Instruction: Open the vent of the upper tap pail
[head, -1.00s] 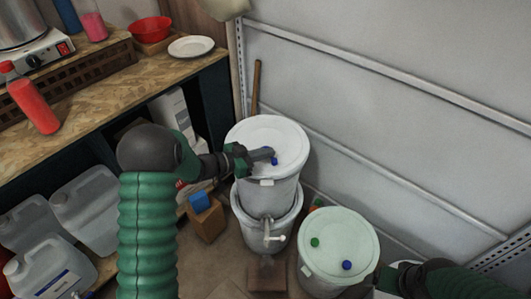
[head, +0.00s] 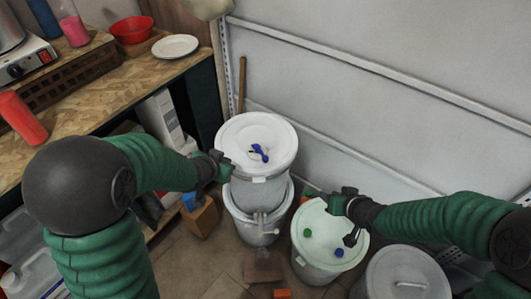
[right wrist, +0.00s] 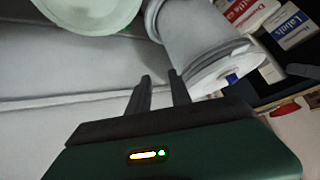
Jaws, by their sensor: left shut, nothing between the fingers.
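The upper tap pail (head: 258,185) is white and stands on a lower pail (head: 250,226) with a tap. Its vent is a blue piece (head: 259,153) on the white lid (head: 235,137), uncovered in the head view. I cannot tell for sure whether it is open. My left gripper (head: 224,167) is shut and empty, just left of the lid rim, apart from the vent. My right gripper (head: 338,203) is over the neighbouring pale green lid; the right wrist view (right wrist: 160,76) shows its fingers apart with nothing between. The vent shows there too (right wrist: 232,78), right of the fingers.
The pale green lid (head: 315,219) has a green cap and a blue cap. A grey lidded pail (head: 402,270) stands front right. The wall closes the back.

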